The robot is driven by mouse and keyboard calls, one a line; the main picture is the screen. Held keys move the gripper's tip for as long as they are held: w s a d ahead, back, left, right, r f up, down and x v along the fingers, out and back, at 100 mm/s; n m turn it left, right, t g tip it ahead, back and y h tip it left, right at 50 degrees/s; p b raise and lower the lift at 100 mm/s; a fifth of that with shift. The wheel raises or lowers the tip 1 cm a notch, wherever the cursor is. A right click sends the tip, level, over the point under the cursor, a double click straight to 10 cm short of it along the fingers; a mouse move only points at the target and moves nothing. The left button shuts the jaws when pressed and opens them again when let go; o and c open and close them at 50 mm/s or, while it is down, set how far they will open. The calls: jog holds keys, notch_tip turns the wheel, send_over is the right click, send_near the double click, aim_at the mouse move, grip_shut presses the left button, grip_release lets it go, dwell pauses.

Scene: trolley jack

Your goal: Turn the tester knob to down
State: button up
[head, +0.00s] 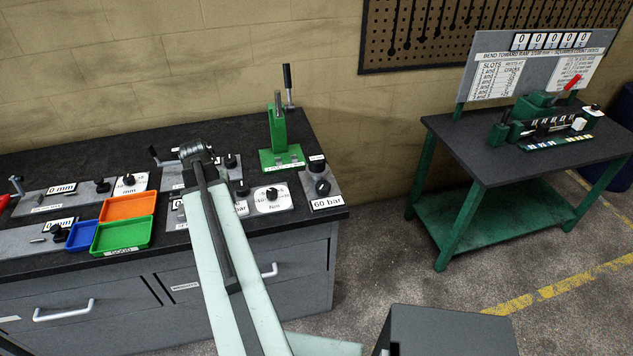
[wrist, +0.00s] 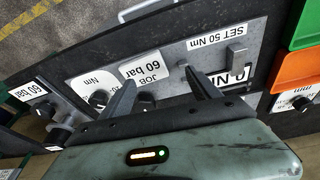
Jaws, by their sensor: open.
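My gripper (wrist: 161,78) is open and empty in the wrist view, above the panel with the labels "JOB 60 bar" and "SET 50 Nm". A black knob (wrist: 146,101) shows between its fingers, close to the left one; I cannot tell contact. A dial knob (wrist: 98,98) on a white "Nm" plate lies left of the fingers; it also shows in the head view (head: 271,194). Another knob (wrist: 65,128) stands near the "60 bar" label, and in the head view (head: 322,186) at the bench's right end. Which knob is the tester knob is not readable. My arm hides part of the panel.
Green (head: 121,235), orange (head: 128,206) and blue (head: 82,236) trays lie left of my arm on the dark bench. A green lever press (head: 279,135) stands behind. A green-framed table (head: 540,150) stands at right, with floor between.

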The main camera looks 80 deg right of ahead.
jog(key=s+d+r+m+g, duration=0.1)
jog(key=s+d+m, duration=0.1)
jog(key=s+d, duration=0.5)
jog(key=s+d+m, duration=0.2)
jog(key=s+d, duration=0.2)
jog(key=s, duration=0.6)
jog(key=m+g+h, duration=0.1)
jog(key=m, duration=0.2)
send_near(323, 184)
jog(key=f, duration=0.1)
jog(key=b+x, duration=0.6)
jog(key=x, duration=0.2)
jog(key=shift+s+d+b, duration=0.1)
jog(key=shift+b, duration=0.2)
jog(key=shift+r, duration=0.1)
jog(key=c, duration=1.4)
